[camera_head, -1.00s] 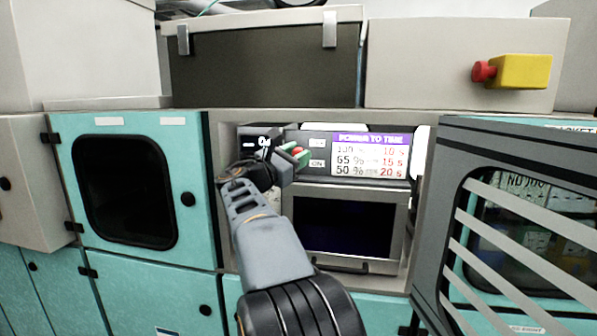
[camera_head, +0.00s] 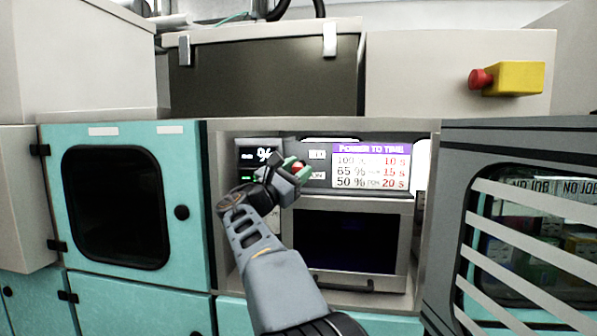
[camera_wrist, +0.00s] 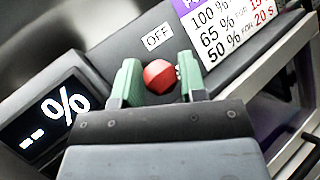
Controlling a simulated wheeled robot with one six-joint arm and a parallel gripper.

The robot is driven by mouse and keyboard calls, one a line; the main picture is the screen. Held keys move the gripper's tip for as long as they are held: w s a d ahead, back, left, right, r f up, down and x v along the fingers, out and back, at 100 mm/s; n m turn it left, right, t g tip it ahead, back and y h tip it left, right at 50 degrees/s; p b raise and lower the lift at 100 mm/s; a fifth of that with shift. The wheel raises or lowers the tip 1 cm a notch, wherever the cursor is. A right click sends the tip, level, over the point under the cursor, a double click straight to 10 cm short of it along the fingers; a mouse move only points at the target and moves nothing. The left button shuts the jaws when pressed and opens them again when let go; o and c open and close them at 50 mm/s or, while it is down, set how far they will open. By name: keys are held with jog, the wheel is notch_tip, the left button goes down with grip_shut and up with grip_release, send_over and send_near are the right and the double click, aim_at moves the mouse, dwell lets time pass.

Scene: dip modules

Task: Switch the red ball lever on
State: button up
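The red ball (camera_wrist: 159,76) of the lever sits between the two green fingers of my gripper (camera_wrist: 160,82) in the wrist view. In the head view the red ball (camera_head: 297,167) shows between the fingertips of my gripper (camera_head: 296,168), in front of the machine panel. The OFF label (camera_wrist: 157,37) is just beyond the ball in the wrist view. In the head view the ON label (camera_head: 316,174) is partly covered by my gripper. The lever's stem is hidden.
A % display (camera_wrist: 45,115) is left of the lever. The power-to-time chart (camera_head: 371,167) is to its right, above a dark-windowed door (camera_head: 404,240). An open striped door (camera_head: 455,215) stands at the right. A red button (camera_head: 480,79) on a yellow box is upper right.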

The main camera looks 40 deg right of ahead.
jog(key=o, duration=0.3)
jog(key=shift+o, duration=0.2)
jog(key=b+v, duration=0.3)
jog(key=v, duration=1)
jog(key=shift+a+f, duration=0.2)
jog(key=shift+a, duration=0.15)
jog(key=shift+f, duration=0.1)
